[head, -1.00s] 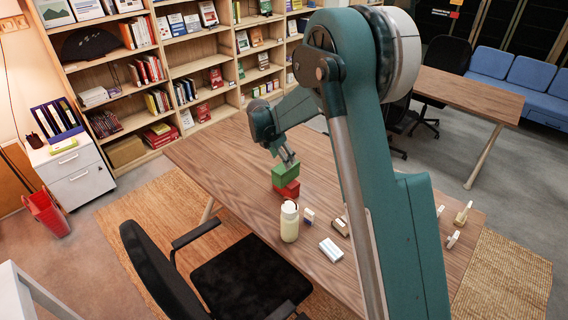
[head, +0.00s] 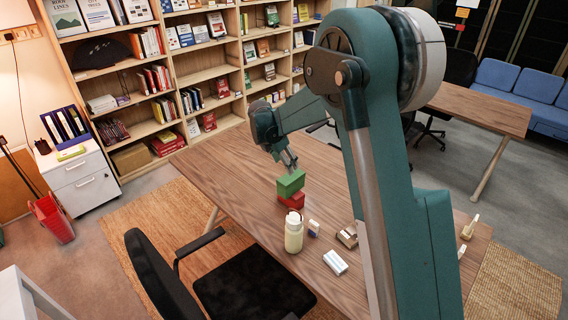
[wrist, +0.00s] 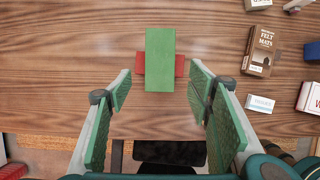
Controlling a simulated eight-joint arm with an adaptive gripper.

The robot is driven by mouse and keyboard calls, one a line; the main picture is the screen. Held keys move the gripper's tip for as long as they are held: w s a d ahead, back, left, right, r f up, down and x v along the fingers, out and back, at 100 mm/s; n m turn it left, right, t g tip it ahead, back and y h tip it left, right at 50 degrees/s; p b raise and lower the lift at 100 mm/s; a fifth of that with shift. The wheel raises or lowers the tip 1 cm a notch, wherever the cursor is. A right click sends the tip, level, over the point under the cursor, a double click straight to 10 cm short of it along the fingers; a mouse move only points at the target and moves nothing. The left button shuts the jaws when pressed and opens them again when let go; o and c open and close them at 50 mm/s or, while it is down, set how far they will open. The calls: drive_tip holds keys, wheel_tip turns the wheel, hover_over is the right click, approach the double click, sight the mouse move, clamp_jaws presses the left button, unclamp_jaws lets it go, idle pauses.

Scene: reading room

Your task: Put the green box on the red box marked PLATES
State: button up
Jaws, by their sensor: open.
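The green box (head: 290,182) lies on top of the red box (head: 292,200) on the wooden table. In the wrist view the green box (wrist: 160,60) lies crosswise over the red box (wrist: 141,64), whose ends show on both sides. Any marking on the red box is hidden or too small to read. My gripper (head: 291,162) is just above the green box. In the wrist view its green-padded fingers (wrist: 161,84) are spread wide, with a gap on each side of the green box and nothing held.
A cream bottle (head: 293,234) stands on the table near the boxes. A brown felt mats box (wrist: 261,52), a small white box (wrist: 260,104) and other small items lie to the right. A black chair (head: 250,290) is at the near edge. The table left of the boxes is clear.

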idle(0.3)
drive_tip(key=s+d+r+m+y, duration=0.1)
drive_tip(key=s+d+r+m, duration=0.35)
drive_tip(key=s+r, duration=0.3)
drive_tip(key=s+d+r+m+t, duration=0.1)
drive_tip(key=s+d+r+m, duration=0.4)
drive_tip(key=s, duration=0.3)
drive_tip(key=s+d+r+m+y, duration=0.1)
drive_tip(key=s+d+r+m, duration=0.25)
drive_tip(key=s+r, duration=0.35)
drive_tip(key=s+d+m+t, duration=0.1)
drive_tip(key=s+m, duration=0.3)
drive_tip(key=s, duration=0.5)
drive_tip(key=s+d+f+m+t, duration=0.1)
drive_tip(key=s+d+m, duration=0.3)
drive_tip(key=s, duration=0.6)
drive_tip(key=s+d+f+m+t+y, duration=0.1)
drive_tip(key=s+d+m, duration=0.1)
drive_tip(key=s+m, duration=0.4)
drive_tip(key=shift+s+d, duration=0.4)
drive_tip(key=shift+s, duration=1.55)
drive_tip(key=shift+f, duration=0.2)
wheel_tip(320, 180, down, 20)
drive_tip(key=b, duration=2)
drive_tip(key=shift+r, duration=0.15)
